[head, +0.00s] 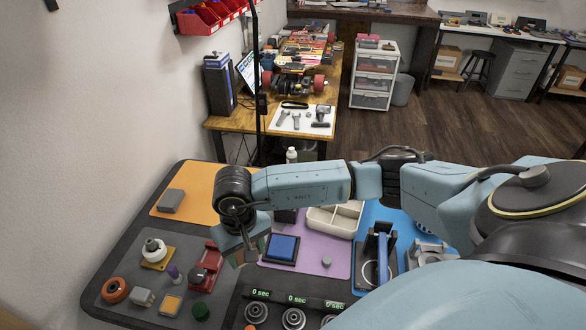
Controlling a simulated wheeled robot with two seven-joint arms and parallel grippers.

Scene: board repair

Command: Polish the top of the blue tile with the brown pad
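The blue tile (282,247) lies flat in a dark square frame on the purple mat (309,268). The arm that comes in from the right, my right one, reaches across the bench, and its gripper (243,258) points down just left of the tile's frame. Its fingers are mostly hidden by the wrist, so I cannot tell whether they are open or shut. A small brownish-green patch shows beside the fingers; I cannot tell whether it is the brown pad. No brown pad is clearly seen elsewhere. My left gripper is not in view.
A pale compartment tray (337,220) and a grey knob (326,262) are near the tile. A dark blue clamp-like device (378,250) stands to the right. A red device (206,268) and several small parts lie left. Round dials line the front. The orange mat (197,184) is mostly clear.

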